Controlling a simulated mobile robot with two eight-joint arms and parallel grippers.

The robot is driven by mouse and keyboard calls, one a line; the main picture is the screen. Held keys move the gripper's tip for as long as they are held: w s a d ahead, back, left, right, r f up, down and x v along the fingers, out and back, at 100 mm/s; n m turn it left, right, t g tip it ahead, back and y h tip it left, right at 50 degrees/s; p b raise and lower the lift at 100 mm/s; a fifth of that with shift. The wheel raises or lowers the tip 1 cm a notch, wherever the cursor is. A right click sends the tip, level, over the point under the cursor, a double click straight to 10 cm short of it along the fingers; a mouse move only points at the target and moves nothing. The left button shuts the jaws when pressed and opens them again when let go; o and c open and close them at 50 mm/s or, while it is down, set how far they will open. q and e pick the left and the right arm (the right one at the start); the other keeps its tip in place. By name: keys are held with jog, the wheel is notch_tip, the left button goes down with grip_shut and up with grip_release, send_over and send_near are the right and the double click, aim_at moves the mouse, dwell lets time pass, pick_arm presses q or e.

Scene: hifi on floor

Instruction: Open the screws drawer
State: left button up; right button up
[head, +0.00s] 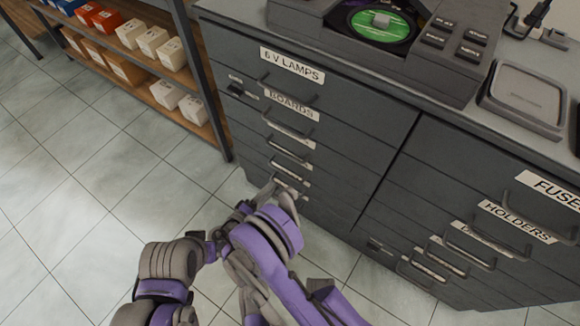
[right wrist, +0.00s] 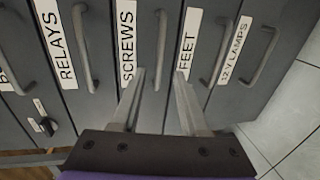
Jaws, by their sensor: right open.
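The screws drawer front (right wrist: 130,75) is grey with a white label reading SCREWS, in the middle of the right wrist view. It looks flush with its neighbours. Its grey bar handle (right wrist: 161,45) stands just right of the label. My right gripper (right wrist: 160,73) is open, its two fingertips on either side of the lower part of this handle in the picture; I cannot tell whether they touch it. In the head view my right gripper (head: 275,190) is low at the left drawer column, and my arm hides the lower drawers there. My left gripper is not in view.
Neighbouring drawers are labelled RELAYS (right wrist: 60,50) and FEET (right wrist: 189,45), with similar handles close by. A latch (right wrist: 42,122) sits on the cabinet. A record player (head: 385,40) stands on top. A shelf with boxes (head: 150,40) is at left; tiled floor (head: 90,180) is clear.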

aim_at(285, 173)
jog(key=b+x, duration=0.1)
jog(key=x, duration=0.9)
grip_shut()
dwell(1.3)
